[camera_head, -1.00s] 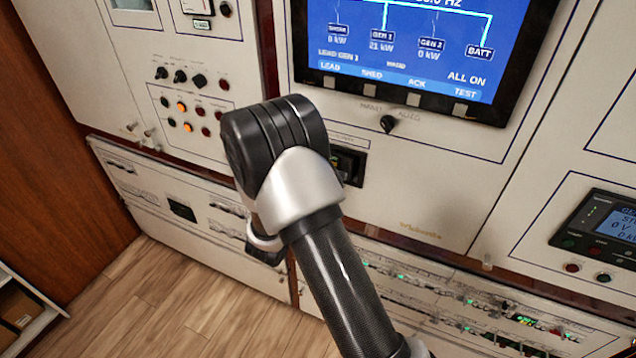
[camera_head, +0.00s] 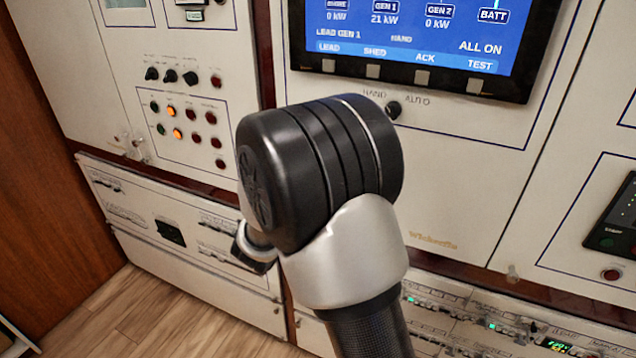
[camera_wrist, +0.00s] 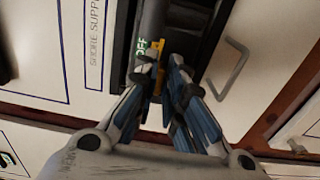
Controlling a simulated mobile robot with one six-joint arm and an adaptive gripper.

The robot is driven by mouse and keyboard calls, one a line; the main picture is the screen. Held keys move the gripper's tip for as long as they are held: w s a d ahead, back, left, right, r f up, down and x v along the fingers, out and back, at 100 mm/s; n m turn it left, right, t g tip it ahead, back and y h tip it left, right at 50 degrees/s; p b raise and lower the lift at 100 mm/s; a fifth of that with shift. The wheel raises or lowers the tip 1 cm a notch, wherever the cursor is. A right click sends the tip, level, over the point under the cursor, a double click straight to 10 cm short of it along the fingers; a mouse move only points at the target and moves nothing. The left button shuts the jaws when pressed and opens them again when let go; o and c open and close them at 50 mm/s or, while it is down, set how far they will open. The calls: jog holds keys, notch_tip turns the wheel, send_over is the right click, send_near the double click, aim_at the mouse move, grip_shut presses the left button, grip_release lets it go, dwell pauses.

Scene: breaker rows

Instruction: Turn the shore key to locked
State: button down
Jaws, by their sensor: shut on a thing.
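In the wrist view my gripper (camera_wrist: 161,66) reaches into a dark recess in the panel. Its fingertips are closed around a small yellow part (camera_wrist: 158,52), mostly hidden between them. I cannot tell whether this part belongs to the shore key. A dark grey bar (camera_wrist: 151,18) runs up from it, with the green lettering "OFF" (camera_wrist: 142,47) beside it. The label "SHORE SUPPLY" (camera_wrist: 96,45) is on the panel to the left. No locked marking is readable. In the head view my arm hides the gripper and the place where it works.
A bent metal handle (camera_wrist: 232,68) stands close to the right of my fingers. In the head view a blue screen (camera_head: 425,35), a HAND/AUTO knob (camera_head: 393,109) and a panel of knobs and lamps (camera_head: 185,120) surround my arm. Open floor (camera_head: 125,312) lies at lower left.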

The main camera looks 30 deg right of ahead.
dwell(0.4)
jog(key=c, duration=1.7)
grip_release()
jog(key=v, duration=1.2)
jog(key=shift+s, duration=0.1)
jog(key=shift+d, duration=0.1)
